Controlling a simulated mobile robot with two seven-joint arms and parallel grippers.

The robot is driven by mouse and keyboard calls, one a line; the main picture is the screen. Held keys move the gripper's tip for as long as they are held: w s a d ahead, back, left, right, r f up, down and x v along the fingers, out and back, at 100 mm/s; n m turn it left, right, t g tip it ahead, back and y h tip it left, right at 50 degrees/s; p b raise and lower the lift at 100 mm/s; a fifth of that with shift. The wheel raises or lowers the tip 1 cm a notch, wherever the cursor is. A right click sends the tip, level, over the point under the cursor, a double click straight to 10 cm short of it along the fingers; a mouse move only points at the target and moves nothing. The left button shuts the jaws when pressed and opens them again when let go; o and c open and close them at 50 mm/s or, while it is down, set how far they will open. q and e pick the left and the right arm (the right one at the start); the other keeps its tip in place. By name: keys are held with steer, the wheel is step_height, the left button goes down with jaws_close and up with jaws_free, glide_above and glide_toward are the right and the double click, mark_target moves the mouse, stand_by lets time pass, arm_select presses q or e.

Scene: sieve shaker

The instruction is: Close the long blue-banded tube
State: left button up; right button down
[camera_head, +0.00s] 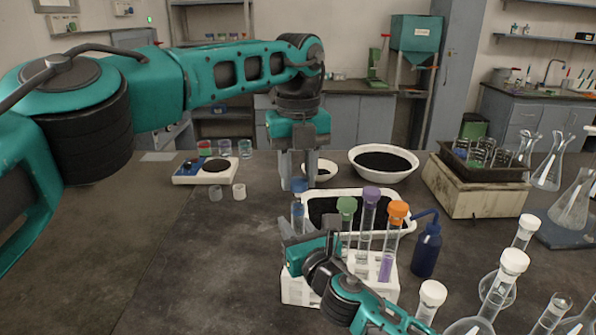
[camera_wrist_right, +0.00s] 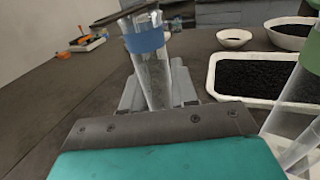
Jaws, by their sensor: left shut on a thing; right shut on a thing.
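The long blue-banded tube (camera_head: 297,214) stands roughly upright at the left end of the white rack (camera_head: 345,295). Its blue band (camera_wrist_right: 146,41) and clear glass show in the right wrist view. My right gripper (camera_wrist_right: 158,92) is shut around the tube below the band; it also shows low in the head view (camera_head: 296,232). My left gripper (camera_head: 298,172) points down directly above the tube, shut on a blue cap (camera_head: 299,184). The cap is close over the tube's mouth; I cannot tell whether they touch. The tube's lower end is hidden behind my right gripper.
A white tray of dark grains (camera_head: 405,224) lies behind, a blue bottle (camera_head: 427,250) to the right.

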arm_select(q)
steer(key=shift+f, duration=0.1)
steer(key=shift+f, duration=0.8)
steer(key=shift+f, duration=0.55)
